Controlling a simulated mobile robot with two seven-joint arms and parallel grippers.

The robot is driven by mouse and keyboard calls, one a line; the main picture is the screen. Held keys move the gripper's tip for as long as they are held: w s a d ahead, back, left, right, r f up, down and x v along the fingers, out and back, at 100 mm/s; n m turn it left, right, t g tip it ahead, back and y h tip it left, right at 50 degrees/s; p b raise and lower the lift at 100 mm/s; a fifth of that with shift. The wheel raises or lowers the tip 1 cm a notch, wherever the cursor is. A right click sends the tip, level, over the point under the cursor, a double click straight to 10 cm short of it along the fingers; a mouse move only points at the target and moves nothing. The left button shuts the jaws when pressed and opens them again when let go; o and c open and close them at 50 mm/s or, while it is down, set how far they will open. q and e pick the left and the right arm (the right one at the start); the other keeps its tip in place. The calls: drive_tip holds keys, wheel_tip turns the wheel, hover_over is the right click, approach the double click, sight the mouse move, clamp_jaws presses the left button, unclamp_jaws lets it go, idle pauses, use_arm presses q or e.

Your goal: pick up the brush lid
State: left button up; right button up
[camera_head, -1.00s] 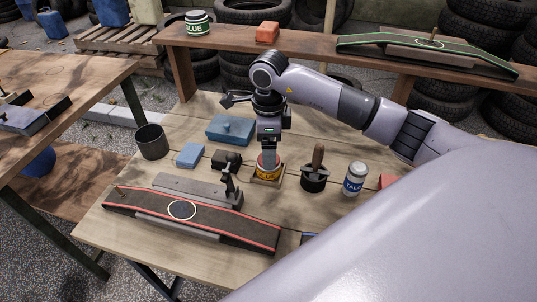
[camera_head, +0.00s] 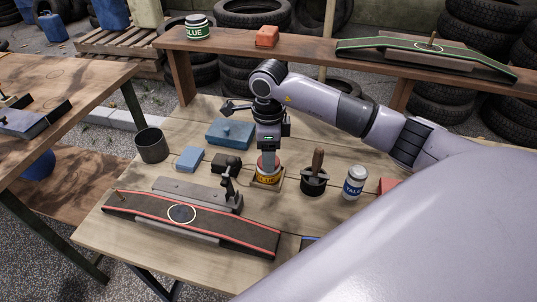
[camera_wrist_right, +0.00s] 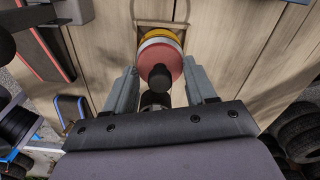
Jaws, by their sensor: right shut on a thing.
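The brush lid is a red disc with a dark knob, seen from above in the right wrist view (camera_wrist_right: 160,60). It sits on top of a yellow glue tin (camera_head: 268,179), which stands on a small square wooden base. My right gripper (camera_wrist_right: 161,72) points down over the tin, with one finger on each side of the lid, and is shut on it. The knob is between the fingers. The exact finger contact is hard to see. My left gripper is not in view.
A dark pot (camera_head: 314,183) with a wooden-handled tool and a talc can (camera_head: 353,183) stand right of the tin. A blue box (camera_head: 231,133), a blue block (camera_head: 189,159) and a dark cup (camera_head: 151,146) are to the left. A red-edged ramp (camera_head: 140,208) lies in front.

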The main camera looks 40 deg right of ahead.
wheel_tip(320, 180, up, 20)
drive_tip(key=p, duration=0.1)
drive_tip(key=shift+f, duration=0.25)
drive_tip(key=shift+o, duration=0.5)
